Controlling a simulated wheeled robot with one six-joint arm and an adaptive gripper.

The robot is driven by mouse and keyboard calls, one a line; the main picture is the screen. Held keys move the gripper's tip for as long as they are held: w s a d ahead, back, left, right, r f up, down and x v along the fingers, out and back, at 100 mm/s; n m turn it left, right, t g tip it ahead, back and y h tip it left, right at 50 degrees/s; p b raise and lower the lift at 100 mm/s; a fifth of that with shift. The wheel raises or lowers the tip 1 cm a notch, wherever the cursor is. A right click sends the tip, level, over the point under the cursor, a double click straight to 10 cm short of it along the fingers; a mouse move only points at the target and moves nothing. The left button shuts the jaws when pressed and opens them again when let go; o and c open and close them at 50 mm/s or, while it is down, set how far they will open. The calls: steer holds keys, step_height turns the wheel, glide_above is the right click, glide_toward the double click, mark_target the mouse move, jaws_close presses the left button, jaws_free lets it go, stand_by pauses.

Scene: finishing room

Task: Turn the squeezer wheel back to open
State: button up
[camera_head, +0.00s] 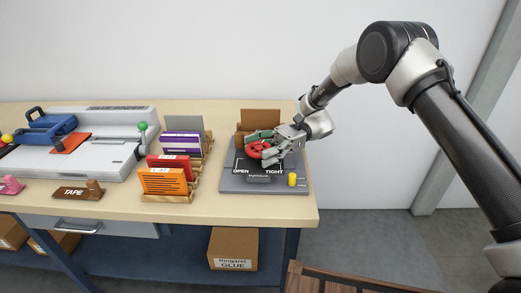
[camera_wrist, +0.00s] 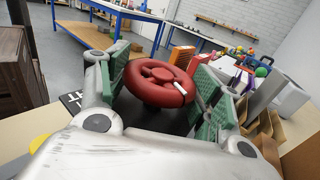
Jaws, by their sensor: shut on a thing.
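The squeezer wheel (camera_head: 256,150) is a red, ring-shaped handwheel on a dark grey base plate (camera_head: 234,184) near the right end of the bench. The plate carries the white words OPEN at left and TIGHT at right. My gripper (camera_head: 266,144) reaches in from the right, with its green-padded fingers at the wheel. In the wrist view the red wheel (camera_wrist: 152,94) sits between the two green pads, held by its rim. A white mark (camera_wrist: 180,88) on the wheel points toward the right finger. The shaft under the wheel is hidden.
A yellow knob (camera_head: 292,180) stands at the plate's front right. Racks of orange and purple booklets (camera_head: 163,181) are close on the left. A brown cardboard piece (camera_head: 260,117) stands behind the wheel. A white binding machine (camera_head: 100,150) is farther left.

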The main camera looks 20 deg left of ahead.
steer(key=shift+n+g+h, duration=0.6)
steer(key=shift+h, duration=0.2)
steer(key=o, duration=1)
steer(key=shift+v, duration=3.75)
steer(key=shift+w+a, duration=0.1)
steer(key=shift+a, duration=0.05)
